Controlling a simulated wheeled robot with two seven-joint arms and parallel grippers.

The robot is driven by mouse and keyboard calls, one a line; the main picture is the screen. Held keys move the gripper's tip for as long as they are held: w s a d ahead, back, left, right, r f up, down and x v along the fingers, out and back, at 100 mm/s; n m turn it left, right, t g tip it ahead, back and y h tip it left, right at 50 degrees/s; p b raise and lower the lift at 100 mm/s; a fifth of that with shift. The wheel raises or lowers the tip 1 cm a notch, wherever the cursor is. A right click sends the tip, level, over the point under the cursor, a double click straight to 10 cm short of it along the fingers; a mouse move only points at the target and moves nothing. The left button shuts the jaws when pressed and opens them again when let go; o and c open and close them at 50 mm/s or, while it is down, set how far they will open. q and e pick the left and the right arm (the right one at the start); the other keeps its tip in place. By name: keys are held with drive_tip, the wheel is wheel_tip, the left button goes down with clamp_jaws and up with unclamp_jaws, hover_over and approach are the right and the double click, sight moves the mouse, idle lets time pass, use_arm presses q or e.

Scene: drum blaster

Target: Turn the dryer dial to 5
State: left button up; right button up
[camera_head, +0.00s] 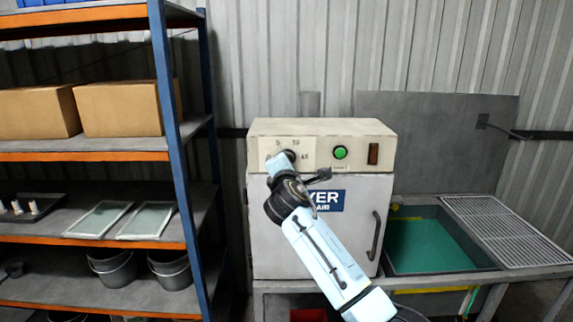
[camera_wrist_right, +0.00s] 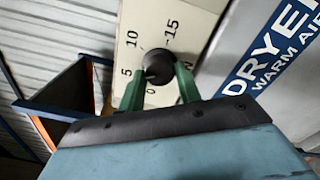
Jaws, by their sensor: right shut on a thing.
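The dryer (camera_head: 310,235) is a cream and grey cabinet, and its dial is a black knob (camera_wrist_right: 158,64) on a pale plate marked 0, 5, 10 and 15. My right gripper (camera_wrist_right: 159,80) has its two green fingers on either side of the knob and is shut on it. In the head view the right gripper (camera_head: 283,164) reaches up to the plate and covers part of the dial. The knob's pointed side appears to face the lower left, near the 5 and 0 marks; its exact reading is unclear. My left gripper is not in view.
A green button (camera_head: 340,152) and a dark switch (camera_head: 374,154) sit right of the dial. The dryer door has a dark handle (camera_head: 375,236). A shelf rack (camera_head: 172,130) stands close on the left. A sink (camera_head: 440,240) with a wire rack (camera_head: 510,228) is on the right.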

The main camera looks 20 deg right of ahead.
drive_tip(key=o, duration=1)
drive_tip(key=shift+c, duration=0.2)
drive_tip(key=shift+s, duration=0.15)
drive_tip(key=b+v, duration=0.1)
drive_tip(key=v, duration=1.2)
